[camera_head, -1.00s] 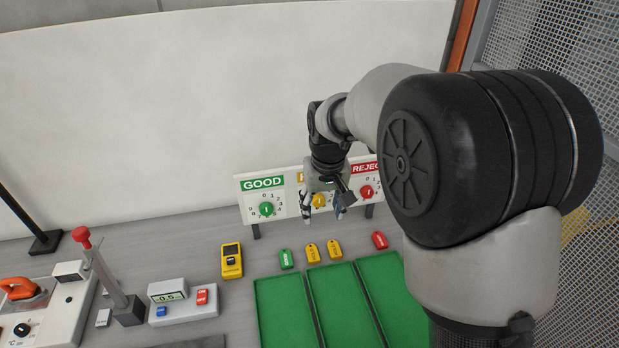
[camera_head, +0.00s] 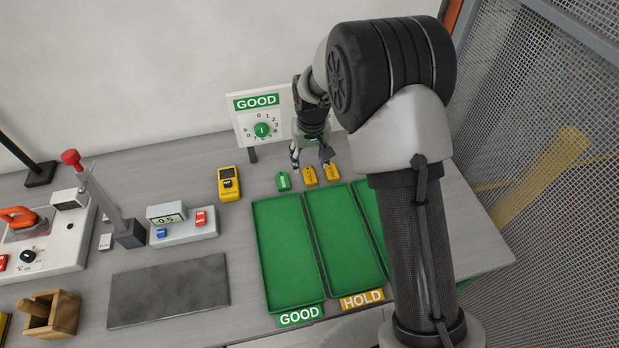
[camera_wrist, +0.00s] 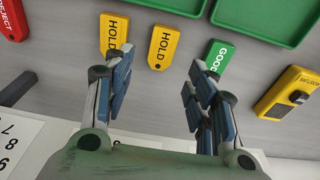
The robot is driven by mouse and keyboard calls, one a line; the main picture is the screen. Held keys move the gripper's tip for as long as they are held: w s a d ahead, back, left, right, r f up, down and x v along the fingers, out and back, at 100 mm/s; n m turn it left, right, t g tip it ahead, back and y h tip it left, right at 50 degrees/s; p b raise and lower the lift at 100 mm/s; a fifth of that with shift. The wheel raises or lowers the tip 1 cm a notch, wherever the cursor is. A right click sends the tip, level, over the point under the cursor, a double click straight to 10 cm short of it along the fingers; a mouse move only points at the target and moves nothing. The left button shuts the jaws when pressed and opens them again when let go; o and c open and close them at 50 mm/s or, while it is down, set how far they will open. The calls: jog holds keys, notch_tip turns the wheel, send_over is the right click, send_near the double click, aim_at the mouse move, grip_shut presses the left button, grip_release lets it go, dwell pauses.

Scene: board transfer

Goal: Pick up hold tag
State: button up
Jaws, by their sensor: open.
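Two yellow hold tags lie on the grey bench behind the green trays: the left one (camera_head: 310,176) and the right one (camera_head: 332,173) in the head view. In the wrist view, one HOLD tag (camera_wrist: 163,47) shows ahead of the gap between my fingers, and the other HOLD tag (camera_wrist: 114,34) is near the left finger. My gripper (camera_head: 312,160) is open and empty, just behind and above the tags. Its spread fingers also show in the wrist view (camera_wrist: 158,78). No contact with a tag is visible.
A green GOOD tag (camera_head: 283,181) lies left of the hold tags. A red REJECT tag (camera_wrist: 12,18) shows at the wrist view's left edge. A yellow meter (camera_head: 229,184), the GOOD dial panel (camera_head: 261,128) and the green GOOD tray (camera_head: 287,250) are close by.

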aim_at(309, 175)
notch_tip(309, 175, down, 5)
jog(key=shift+s+f+b, duration=0.15)
jog(key=shift+f+b, duration=0.05)
jog(key=shift+b, duration=0.65)
jog(key=shift+r, duration=0.1)
jog(key=shift+c, duration=0.6)
jog(key=c, duration=0.8)
